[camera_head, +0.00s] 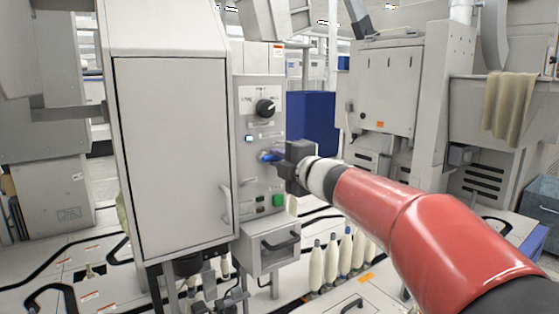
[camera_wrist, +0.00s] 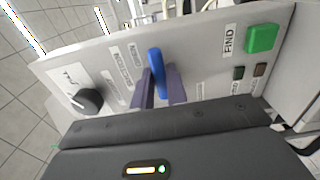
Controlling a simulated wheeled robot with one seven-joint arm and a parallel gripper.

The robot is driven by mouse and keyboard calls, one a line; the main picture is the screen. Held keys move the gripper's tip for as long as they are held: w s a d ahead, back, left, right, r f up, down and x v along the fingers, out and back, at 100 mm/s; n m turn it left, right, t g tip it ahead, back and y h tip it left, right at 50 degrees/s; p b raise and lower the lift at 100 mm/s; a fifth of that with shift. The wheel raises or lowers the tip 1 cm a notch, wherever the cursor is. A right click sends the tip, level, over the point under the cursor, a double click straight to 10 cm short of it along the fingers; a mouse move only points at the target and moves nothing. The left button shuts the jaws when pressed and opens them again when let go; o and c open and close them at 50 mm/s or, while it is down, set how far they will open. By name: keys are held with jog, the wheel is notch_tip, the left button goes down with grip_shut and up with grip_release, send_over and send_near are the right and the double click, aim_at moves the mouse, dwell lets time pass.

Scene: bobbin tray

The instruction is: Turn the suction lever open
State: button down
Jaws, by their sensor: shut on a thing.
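The blue suction lever (camera_wrist: 156,68) sticks out from the grey control panel (camera_wrist: 205,45) in the wrist view. It also shows as a small blue handle (camera_head: 268,156) on the panel in the head view. My gripper (camera_wrist: 162,88) has its two purple-grey fingers on either side of the lever and is shut on it. In the head view my gripper (camera_head: 276,157) is at the panel front, and its dark body partly hides the area right of the lever. The lever's base is partly hidden between the fingers.
A black rotary knob (camera_head: 265,108) sits above the lever, and a green button (camera_head: 278,200) lies below it. A large cabinet door (camera_head: 172,155) stands left of the panel. A drawer with a handle (camera_head: 282,243) and several white bobbins (camera_head: 331,263) are below.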

jog(key=c, duration=1.4)
grip_release()
jog(key=shift+s, duration=0.1)
jog(key=v, duration=0.7)
jog(key=shift+s+d, duration=0.2)
jog(key=shift+s, duration=0.05)
